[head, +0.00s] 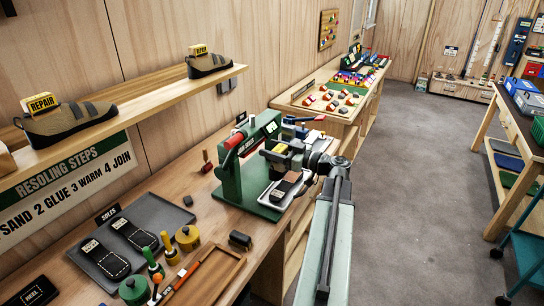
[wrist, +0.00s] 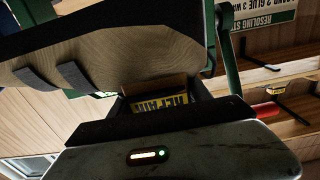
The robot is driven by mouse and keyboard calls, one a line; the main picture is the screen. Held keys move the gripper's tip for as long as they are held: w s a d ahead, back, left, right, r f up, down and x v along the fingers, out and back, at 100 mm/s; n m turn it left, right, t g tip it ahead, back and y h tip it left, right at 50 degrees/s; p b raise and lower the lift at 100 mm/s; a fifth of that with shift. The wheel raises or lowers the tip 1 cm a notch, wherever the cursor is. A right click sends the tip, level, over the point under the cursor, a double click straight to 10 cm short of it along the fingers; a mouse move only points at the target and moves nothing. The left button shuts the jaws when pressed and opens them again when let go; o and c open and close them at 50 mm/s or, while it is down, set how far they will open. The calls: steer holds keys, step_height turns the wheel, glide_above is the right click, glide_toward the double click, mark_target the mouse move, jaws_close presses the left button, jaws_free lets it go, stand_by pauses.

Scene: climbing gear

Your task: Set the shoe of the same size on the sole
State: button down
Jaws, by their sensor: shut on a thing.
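My gripper (head: 281,149) is shut on the yellow repair tag (wrist: 160,105) of a tan shoe (wrist: 110,55) with dark straps. In the head view the held shoe is mostly hidden by my gripper, at the green press (head: 235,175). A black sole (head: 284,190) with a pale label lies on the press plate, just below and in front of my gripper. I cannot tell whether the shoe touches it. Two more tan shoes with yellow tags stand on the shelf, one at the near left (head: 65,120) and one farther back (head: 208,66). Size marks are too small to read.
A black mat (head: 160,212) holds two more soles, one (head: 100,258) beside the other (head: 133,235). Glue pots (head: 188,237) and a wooden tray (head: 210,280) stand near the bench front. Another bench (head: 335,105) with colourful holds is behind.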

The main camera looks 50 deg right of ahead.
mark_target(285, 173)
step_height(285, 173, down, 8)
steer(key=b, duration=0.8)
steer(key=shift+f+b, duration=0.25)
steer(key=shift+b, duration=0.1)
steer(key=shift+f, duration=0.1)
stand_by(0.7)
steer(key=shift+c, duration=2)
jaws_free()
steer(key=shift+s, duration=0.1)
steer(key=v, duration=0.7)
steer(key=shift+s+d, duration=0.1)
steer(key=shift+s, duration=0.3)
